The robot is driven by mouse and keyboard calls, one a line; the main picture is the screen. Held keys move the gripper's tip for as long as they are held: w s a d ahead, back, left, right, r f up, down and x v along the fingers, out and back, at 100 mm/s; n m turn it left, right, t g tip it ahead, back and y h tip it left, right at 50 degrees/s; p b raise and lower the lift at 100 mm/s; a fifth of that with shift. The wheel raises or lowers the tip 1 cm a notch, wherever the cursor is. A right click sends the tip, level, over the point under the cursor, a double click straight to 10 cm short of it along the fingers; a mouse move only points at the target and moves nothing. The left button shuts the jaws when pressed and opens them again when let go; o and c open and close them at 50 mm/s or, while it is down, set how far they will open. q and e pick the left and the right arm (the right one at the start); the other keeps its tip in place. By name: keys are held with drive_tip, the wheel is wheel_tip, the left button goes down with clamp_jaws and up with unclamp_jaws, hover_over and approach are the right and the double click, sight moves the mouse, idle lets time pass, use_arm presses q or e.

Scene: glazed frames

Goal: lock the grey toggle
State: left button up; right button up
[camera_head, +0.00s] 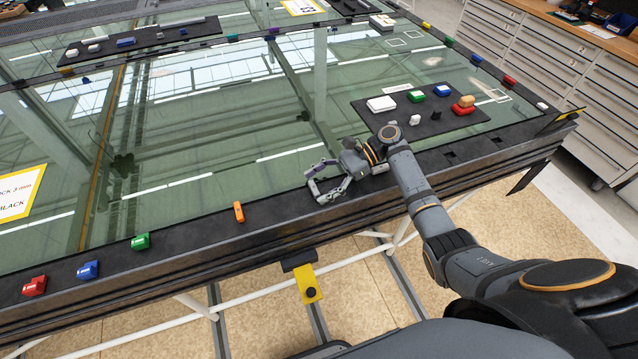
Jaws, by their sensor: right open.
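My right gripper (315,185) is over the front rail of the glazed frame (190,242), with its fingers spread apart and pointing left. A pale grey piece (331,197) shows at its lower finger. I cannot tell surely whether this is the grey toggle or part of the finger, nor whether they touch. No other grey toggle shows clearly on the front rail; the gripper and wrist hide part of it. To the left on the rail are an orange toggle (239,212), turned across the others, and green (140,242), blue (88,270) and red (34,286) ones. My left gripper is not in view.
A dark mat (440,123) with white, green, blue and red pieces lies on the glass behind my right wrist. A yellow tag (308,284) hangs below the front rail. Drawer cabinets (545,60) stand at the right.

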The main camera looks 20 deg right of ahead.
drive_tip(key=shift+d+r, duration=0.1)
drive_tip(key=shift+d, duration=0.05)
drive_tip(key=v, duration=1.1)
drive_tip(key=shift+d, duration=0.35)
drive_tip(key=shift+s, duration=0.1)
